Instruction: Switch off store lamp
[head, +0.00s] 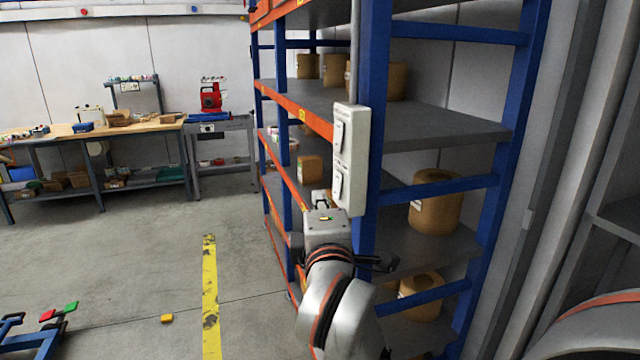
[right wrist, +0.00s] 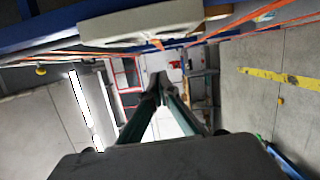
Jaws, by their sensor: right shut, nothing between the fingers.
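A white switch box (head: 351,160) with two rocker switches, an upper one (head: 339,136) and a lower one (head: 338,186), is mounted on the front blue upright of the shelf rack. My right gripper (head: 321,196) is shut and empty, just left of the box at the height of its lower end. Whether it touches the lower rocker cannot be told. In the right wrist view its fingertips (right wrist: 158,78) meet, and the pale box (right wrist: 140,25) lies across the top. Switch labels are too small to read. No lamp is clearly seen. My left gripper is out of view.
The rack's grey shelves (head: 440,125) hold several brown rolls (head: 436,208). Its orange beams run back beside my right gripper. A workbench (head: 110,130) and a red machine (head: 211,97) stand at the back. The floor left of the yellow line (head: 210,300) is mostly open.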

